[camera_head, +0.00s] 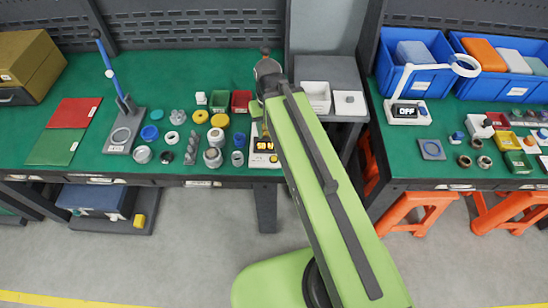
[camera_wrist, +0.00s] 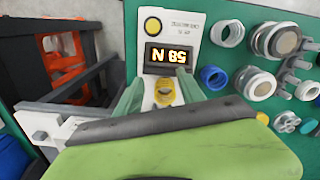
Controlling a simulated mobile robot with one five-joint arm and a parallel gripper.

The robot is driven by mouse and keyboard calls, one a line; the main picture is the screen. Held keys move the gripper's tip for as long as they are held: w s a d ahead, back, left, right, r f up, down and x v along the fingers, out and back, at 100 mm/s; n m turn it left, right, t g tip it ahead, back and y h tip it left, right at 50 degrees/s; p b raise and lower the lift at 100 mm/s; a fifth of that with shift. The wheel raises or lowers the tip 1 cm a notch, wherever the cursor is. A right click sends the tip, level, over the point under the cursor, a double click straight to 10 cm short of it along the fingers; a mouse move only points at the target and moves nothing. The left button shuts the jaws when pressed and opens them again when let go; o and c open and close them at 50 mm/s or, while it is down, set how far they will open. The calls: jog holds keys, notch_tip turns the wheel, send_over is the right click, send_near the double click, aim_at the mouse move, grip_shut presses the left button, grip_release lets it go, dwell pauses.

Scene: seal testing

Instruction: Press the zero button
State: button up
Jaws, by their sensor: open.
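The test device (camera_head: 262,161) stands at the right end of the left bench, partly hidden by my arm. In the wrist view the white device (camera_wrist: 190,27) has a lit display (camera_wrist: 168,56), upside down and reading about 58 N. A round yellow button (camera_wrist: 153,25) lies beyond the display; I cannot read which label belongs to it. A yellow ring (camera_wrist: 165,98) shows between the fingers of my gripper (camera_wrist: 160,82). My gripper is open, its fingertips close to the display's near edge and apart from the yellow button. Whether the fingers touch the device is unclear.
Several seals, rings and metal parts crowd the green bench (camera_head: 67,103) left of the device. A blue-handled stand (camera_head: 122,125) is farther left.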

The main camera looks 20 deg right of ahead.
grip_shut()
dwell(1.4)
